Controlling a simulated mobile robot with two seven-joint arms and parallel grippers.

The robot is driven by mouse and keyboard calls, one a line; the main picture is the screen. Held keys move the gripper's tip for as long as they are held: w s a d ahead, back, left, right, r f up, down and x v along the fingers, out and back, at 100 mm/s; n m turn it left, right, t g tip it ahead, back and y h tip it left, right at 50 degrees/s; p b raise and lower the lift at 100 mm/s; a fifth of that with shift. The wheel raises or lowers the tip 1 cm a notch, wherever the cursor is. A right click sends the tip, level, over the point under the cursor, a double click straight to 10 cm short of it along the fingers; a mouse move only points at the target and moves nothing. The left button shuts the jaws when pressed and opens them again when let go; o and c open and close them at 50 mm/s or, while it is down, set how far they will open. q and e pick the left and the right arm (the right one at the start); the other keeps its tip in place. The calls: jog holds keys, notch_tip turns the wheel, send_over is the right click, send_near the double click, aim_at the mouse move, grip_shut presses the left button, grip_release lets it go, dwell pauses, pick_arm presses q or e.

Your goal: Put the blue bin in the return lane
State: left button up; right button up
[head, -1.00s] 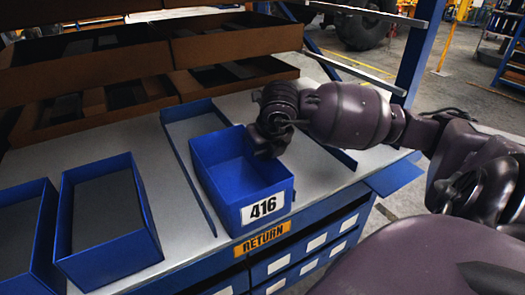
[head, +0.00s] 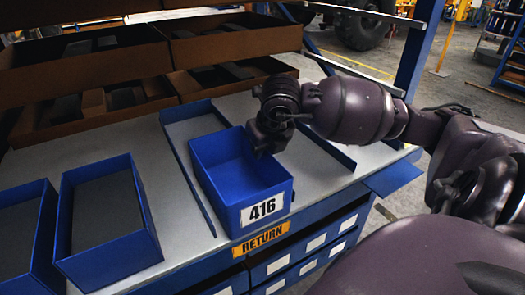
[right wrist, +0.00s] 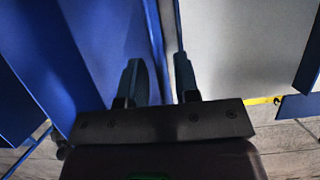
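The blue bin (head: 222,180) with a white 416 label sits upright and empty on the grey table. It stands at the front edge, above the orange RETURN label (head: 262,242), between a left blue rail (head: 188,165) and a right blue rail (head: 328,150). My right gripper (head: 262,150) is at the bin's right wall. In the right wrist view my right gripper (right wrist: 160,82) is open, with one finger on each side of the bin's wall (right wrist: 154,40); a gap shows between the fingers. My left gripper is not in view.
Two other blue bins (head: 105,262) stand to the left on the table. Brown trays (head: 90,60) fill the shelves behind. A blue post (head: 415,55) rises at the back right. Bare table (head: 285,165) shows right of the bin.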

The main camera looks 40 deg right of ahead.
jog(key=v, duration=0.9)
jog(key=shift+s+p, duration=0.1)
jog(key=shift+p, duration=0.25)
jog(key=shift+s+a+r, duration=0.1)
jog(key=shift+s+r, duration=0.15)
jog(key=shift+r, duration=0.4)
jog(key=shift+f, duration=0.1)
